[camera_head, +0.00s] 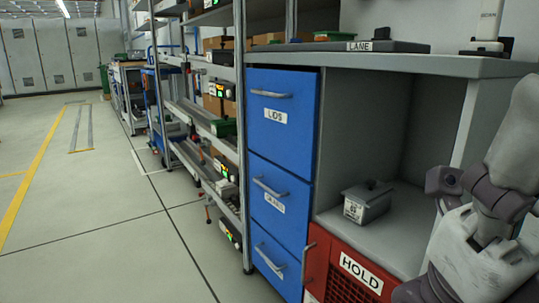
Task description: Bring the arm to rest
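Part of my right arm (488,247) shows folded at the lower right edge, in front of the workbench's open bay. Its grey and dark links stand close to the bay's right side panel and the red HOLD unit. I can make out no fingertips on it, and the rest of the arm is cut off by the frame. My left arm and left gripper do not show.
A workbench (447,65) has blue drawers (284,160), an open bay with a grey lidded box (367,203), and a red HOLD unit (345,265) below. A LANE-labelled plate (338,47) lies on top. Shelving (243,120) stands to the left. Open floor (95,235) lies further left.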

